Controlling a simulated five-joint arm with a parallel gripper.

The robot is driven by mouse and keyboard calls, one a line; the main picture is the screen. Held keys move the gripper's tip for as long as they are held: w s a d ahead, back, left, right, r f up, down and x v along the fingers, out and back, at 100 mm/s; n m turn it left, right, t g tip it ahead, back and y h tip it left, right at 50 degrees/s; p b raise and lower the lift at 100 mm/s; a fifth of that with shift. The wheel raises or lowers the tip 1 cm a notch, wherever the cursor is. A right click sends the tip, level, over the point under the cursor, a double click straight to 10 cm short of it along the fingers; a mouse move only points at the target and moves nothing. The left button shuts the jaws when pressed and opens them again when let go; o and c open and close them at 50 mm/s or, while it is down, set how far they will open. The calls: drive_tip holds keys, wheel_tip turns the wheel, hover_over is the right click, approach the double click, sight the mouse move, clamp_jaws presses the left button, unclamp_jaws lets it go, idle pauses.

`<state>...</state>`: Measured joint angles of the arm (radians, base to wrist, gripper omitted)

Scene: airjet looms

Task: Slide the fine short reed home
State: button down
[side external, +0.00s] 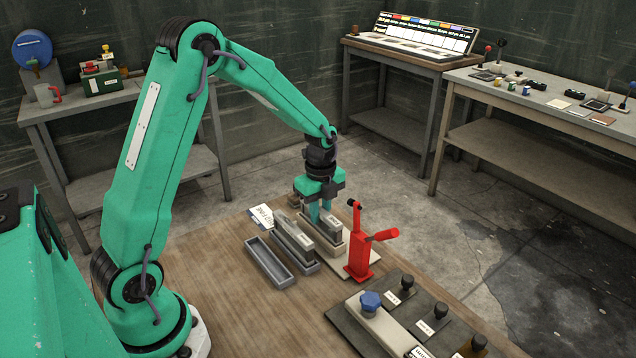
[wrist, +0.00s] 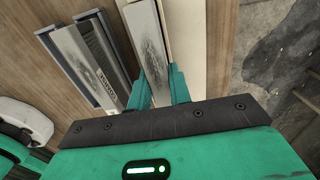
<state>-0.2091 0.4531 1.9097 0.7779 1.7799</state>
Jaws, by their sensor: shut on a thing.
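My gripper (side external: 320,218) points down over the table, its green fingers shut on a narrow grey reed (side external: 329,226). The reed sits low in or just above a pale beige holder (side external: 327,243) beside the red clamp; I cannot tell whether it is fully seated. In the wrist view, my gripper (wrist: 160,92) has this reed (wrist: 151,45) between its fingers, with the pale beige holder (wrist: 188,35) along its right. A second grey reed (side external: 296,236) lies in a grey tray to the left. It also shows, with a small label, in the wrist view (wrist: 88,62).
An empty grey tray (side external: 268,262) lies left of the second reed, near a white printed card (side external: 262,216). A red clamp (side external: 359,250) stands close to the right of the holder, its handle sticking out right. A dark panel with knobs (side external: 408,318) is in front. The wooden table's left front is clear.

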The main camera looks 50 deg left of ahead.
drive_tip(key=shift+f, duration=0.2)
drive_tip(key=c, duration=1.2)
unclamp_jaws()
drive_tip(key=shift+r, duration=3.9)
